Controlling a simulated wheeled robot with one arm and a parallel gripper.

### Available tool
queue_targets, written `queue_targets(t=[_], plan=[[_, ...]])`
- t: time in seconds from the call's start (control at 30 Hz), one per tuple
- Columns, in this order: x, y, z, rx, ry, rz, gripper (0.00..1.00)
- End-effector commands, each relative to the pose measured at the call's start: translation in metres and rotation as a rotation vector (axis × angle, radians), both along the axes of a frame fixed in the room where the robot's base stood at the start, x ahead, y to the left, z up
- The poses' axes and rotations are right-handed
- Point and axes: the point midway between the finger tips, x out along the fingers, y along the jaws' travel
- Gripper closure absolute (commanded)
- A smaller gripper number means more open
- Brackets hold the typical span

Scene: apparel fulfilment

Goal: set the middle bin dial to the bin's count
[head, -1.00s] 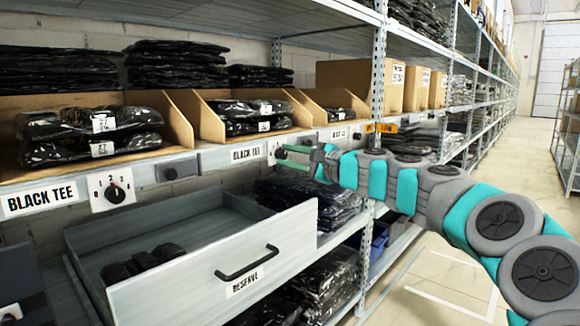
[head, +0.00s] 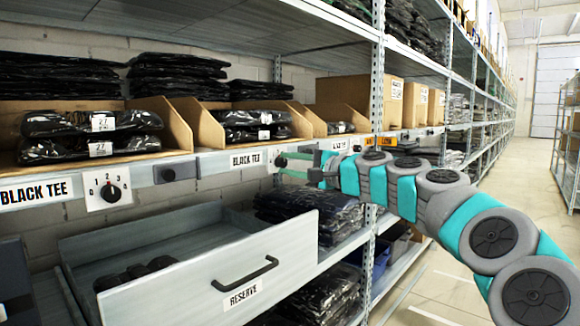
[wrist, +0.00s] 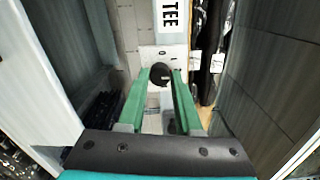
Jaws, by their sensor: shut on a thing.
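The middle bin (head: 205,127) holds a low stack of black bagged shirts (head: 250,118); two white tags show on it. Its BLACK TEE label (head: 246,159) is on the rail below. The middle bin dial is a round black knob (wrist: 160,74) on a white plate (wrist: 148,54), seen in the wrist view just below the TEE label. My gripper (wrist: 160,78) has its green fingers on both sides of the knob and is shut on it.
An open RESERVE drawer (head: 190,290) juts out below, left of my arm, with dark rolled items (head: 135,273) inside. The left bin's dial (head: 108,191) is on the same rail. A steel upright (head: 377,80) stands behind my wrist. The aisle at right is clear.

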Motion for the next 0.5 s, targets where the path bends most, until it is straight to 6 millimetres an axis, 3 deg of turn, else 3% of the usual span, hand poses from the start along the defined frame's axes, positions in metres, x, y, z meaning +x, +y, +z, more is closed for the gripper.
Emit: queue_targets(t=[0.13,0.17,0.4,0.5], plan=[[0.0001,0.0001,-0.0004,0.0,0.001,0.0,1.0],[0.0001,0.0001,-0.0004,0.0,0.001,0.0,0.65],[0.0,0.0,-0.0002,0.001,0.001,0.0,0.38],[-0.0001,0.0001,-0.0002,0.001,0.001,0.0,0.37]])
